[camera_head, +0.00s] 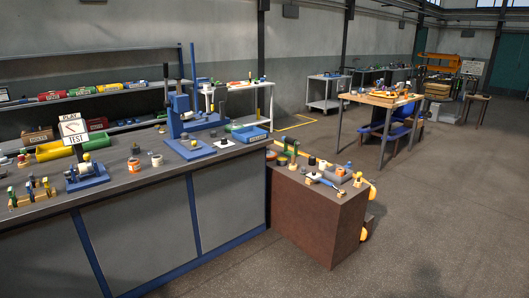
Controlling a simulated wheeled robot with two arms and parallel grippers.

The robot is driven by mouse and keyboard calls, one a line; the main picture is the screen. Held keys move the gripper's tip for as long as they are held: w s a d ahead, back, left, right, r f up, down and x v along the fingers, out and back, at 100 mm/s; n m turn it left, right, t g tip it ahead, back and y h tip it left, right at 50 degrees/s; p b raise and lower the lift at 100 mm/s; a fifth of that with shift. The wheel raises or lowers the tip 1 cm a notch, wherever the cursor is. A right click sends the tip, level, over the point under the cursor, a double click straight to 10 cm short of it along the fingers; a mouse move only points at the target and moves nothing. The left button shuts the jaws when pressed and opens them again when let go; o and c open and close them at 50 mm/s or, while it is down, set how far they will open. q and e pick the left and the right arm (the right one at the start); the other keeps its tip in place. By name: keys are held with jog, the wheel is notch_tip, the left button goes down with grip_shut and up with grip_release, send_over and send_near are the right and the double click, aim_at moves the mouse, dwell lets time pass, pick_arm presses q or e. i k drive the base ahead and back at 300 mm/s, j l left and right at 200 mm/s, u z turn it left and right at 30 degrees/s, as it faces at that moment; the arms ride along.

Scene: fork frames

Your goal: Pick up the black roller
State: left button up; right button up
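I cannot pick out the black roller for certain at this size. Small dark round parts stand on the brown cabinet (310,232), among them a black one (282,161) near its left back edge and another dark one (312,160) near the middle. A further small dark part (135,149) stands on the long grey workbench (122,182) at the left. Neither of my grippers shows in this view.
The workbench carries a blue press (182,115), a "TEST" sign (74,129), a blue tray (250,134) and an orange-white cup (135,166). A wooden table (382,100) stands farther back. The floor (440,215) at the right is clear.

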aim_at(312, 159)
jog(key=i+u, duration=0.1)
jog(key=i, duration=2)
jog(key=i+z, duration=0.25)
jog(key=i, duration=0.25)
jog(key=i+j+z, duration=0.2)
jog(key=i, duration=0.25)
jog(key=i+j+z, duration=0.25)
jog(key=i, duration=0.25)
jog(key=i+j+z, duration=0.2)
jog(key=i, duration=0.25)
jog(key=i+j+z, duration=0.15)
jog(key=i, duration=0.25)
jog(key=i+j+z, duration=0.15)
jog(key=i, duration=0.25)
jog(key=j, duration=0.1)
